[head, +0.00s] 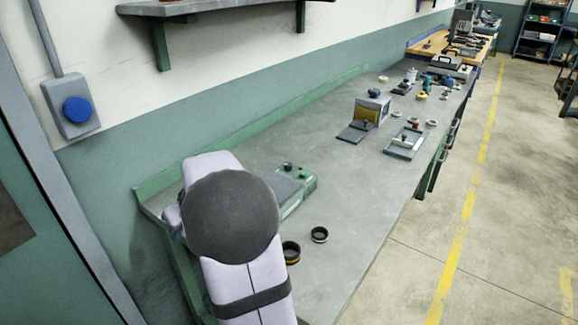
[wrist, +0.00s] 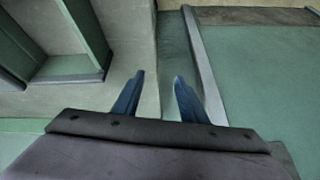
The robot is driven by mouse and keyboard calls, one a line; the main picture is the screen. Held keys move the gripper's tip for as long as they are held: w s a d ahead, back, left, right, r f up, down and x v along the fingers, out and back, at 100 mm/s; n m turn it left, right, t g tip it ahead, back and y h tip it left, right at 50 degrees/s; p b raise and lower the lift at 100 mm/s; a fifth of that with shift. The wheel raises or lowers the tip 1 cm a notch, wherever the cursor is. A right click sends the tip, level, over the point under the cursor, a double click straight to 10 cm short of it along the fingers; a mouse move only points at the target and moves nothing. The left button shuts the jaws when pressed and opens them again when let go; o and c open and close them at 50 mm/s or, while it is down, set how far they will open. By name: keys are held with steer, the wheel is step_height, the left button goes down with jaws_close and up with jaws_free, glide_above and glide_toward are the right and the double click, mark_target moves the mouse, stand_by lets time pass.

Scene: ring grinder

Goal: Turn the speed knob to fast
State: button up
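A green and grey box (head: 297,190) lies on the bench just right of my arm in the head view. A small dark knob (head: 288,166) stands at its far edge; I cannot tell whether this is the speed knob, and no setting can be read. My arm hides part of the box. My gripper (wrist: 159,77) shows in the wrist view with two blue fingers apart and nothing between them. Its fingers are not visible in the head view. The wrist view shows no knob, only green panels and pale surfaces.
Two dark rings, one (head: 319,235) clear and one (head: 291,252) beside my arm, lie on the grey bench (head: 350,195). A box with a yellow front (head: 369,110) and a grey tray (head: 405,143) stand farther along. A blue-knobbed switch box (head: 68,98) hangs on the left wall.

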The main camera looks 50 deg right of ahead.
steer(key=shift+m+t+h, duration=0.4)
steer(key=shift+t+h, duration=0.1)
steer(key=shift+h, duration=0.1)
steer(key=d, duration=0.3)
steer(key=w+d+r, duration=0.1)
steer(key=d, duration=0.2)
steer(key=d+r, duration=0.1)
steer(key=d, duration=0.2)
steer(key=shift+w, duration=0.4)
steer(key=s+d+r+m+h+p, duration=0.1)
steer(key=d, duration=0.4)
steer(key=s+d+r+m+h+p, duration=0.1)
steer(key=s+d+r, duration=0.1)
steer(key=d, duration=0.4)
steer(key=s+d+r+p, duration=0.2)
steer(key=d, duration=0.3)
steer(key=shift+s+d+m+t+h, duration=0.15)
steer(key=shift+s+m+t+h, duration=0.1)
steer(key=shift+m+t+h, duration=0.15)
steer(key=m+h+p, duration=0.1)
steer(key=m+p, duration=0.1)
glide_toward(288, 164)
steer(key=shift+w+d+f+g, duration=0.15)
steer(key=shift+w+f+g, duration=0.1)
steer(key=shift+w+g, duration=0.1)
steer(key=shift+p+x, duration=1.3)
steer(key=shift+x, duration=2.4)
steer(key=shift+w+r, duration=0.1)
jaws_close()
steer(key=shift+h, duration=0.3)
